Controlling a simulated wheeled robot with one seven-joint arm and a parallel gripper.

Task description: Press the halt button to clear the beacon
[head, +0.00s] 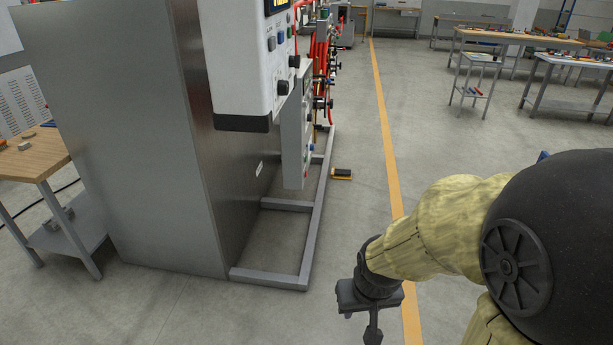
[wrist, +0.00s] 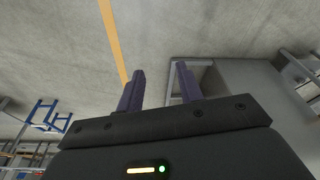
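No halt button or beacon can be made out for certain. A white control box (head: 232,60) with dark knobs and a cut-off yellow display is on the machine at upper centre-left in the head view. Below and behind it a narrow grey panel (head: 292,150) carries small controls, seen edge-on and too small to tell apart. My gripper (head: 372,332) hangs low over the floor, right of the machine and apart from it. In the wrist view my gripper (wrist: 161,85) has its two dark fingers spread, with nothing between them.
A tall grey cabinet (head: 125,130) stands at left, with a metal floor frame (head: 310,230) beside it. A yellow-black foot pedal (head: 341,174) lies on the floor. A wooden-topped table (head: 35,155) is at far left. Floor around the orange line (head: 388,130) is clear; workbenches stand behind.

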